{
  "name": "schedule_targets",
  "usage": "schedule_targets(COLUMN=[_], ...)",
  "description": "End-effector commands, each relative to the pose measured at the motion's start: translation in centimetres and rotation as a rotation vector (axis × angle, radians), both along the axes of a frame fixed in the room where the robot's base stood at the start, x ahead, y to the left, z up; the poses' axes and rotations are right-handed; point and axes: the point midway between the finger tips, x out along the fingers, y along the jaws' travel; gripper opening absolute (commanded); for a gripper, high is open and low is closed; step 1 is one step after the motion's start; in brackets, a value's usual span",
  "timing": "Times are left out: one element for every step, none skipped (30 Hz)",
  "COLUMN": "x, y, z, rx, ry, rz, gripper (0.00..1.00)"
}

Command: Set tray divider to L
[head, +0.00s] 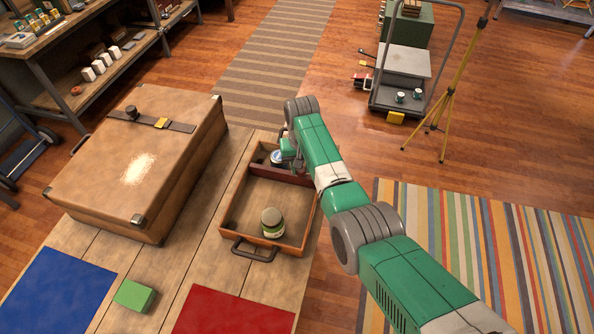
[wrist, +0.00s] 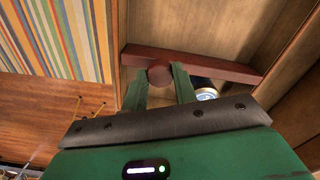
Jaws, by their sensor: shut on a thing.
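The wooden tray (head: 225,205) lies on the table with a dark handle at its near end. A dark red divider (head: 270,173) crosses it nearer the far end; it also shows in the wrist view (wrist: 225,69). My gripper (wrist: 160,82) has its two green fingers on either side of the divider's round red-brown knob (wrist: 160,75), shut on it. In the head view my arm hides the knob and part of the far right of the tray. I see no letter marks on the tray.
A jar (head: 271,223) stands in the near compartment. A blue and white tin (head: 277,157) stands in the far one, close beside my fingers (wrist: 206,94). A brown suitcase (head: 140,165) lies left; a green block (head: 134,296) and blue and red mats lie nearer.

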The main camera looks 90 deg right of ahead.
Motion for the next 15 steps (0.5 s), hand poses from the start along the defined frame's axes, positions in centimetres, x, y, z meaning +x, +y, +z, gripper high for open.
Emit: schedule_targets(x=[0.0, 0.0, 0.0, 0.0, 0.0, 0.0, 0.0, 0.0, 0.0, 0.0, 0.0, 0.0, 0.0, 0.0, 0.1], y=[0.0, 0.0, 0.0, 0.0, 0.0, 0.0, 0.0, 0.0, 0.0, 0.0, 0.0, 0.0, 0.0, 0.0, -0.1], z=[-0.3, -0.3, -0.3, -0.3, -0.2, -0.2, -0.2, -0.2, -0.2, -0.2, -0.2, -0.1, 0.1, 0.4, 1.1], rx=[-0.005, -0.005, -0.004, -0.004, -0.004, -0.004, -0.004, -0.004, -0.003, -0.003, -0.003, -0.003, -0.004, -0.004, -0.005], ry=[-0.002, -0.002, -0.002, -0.002, -0.002, -0.001, -0.001, -0.001, -0.001, -0.001, -0.001, -0.001, -0.001, -0.001, -0.001], rz=[-0.001, -0.001, -0.001, -0.001, -0.001, -0.001, -0.001, -0.001, -0.001, -0.001, -0.001, -0.001, -0.001, -0.001, -0.001], gripper=[0.0, 0.34, 0.41, 0.47, 0.51, 0.51, 0.51, 0.51, 0.51, 0.51, 0.51, 0.51, 0.51, 0.51, 0.51])
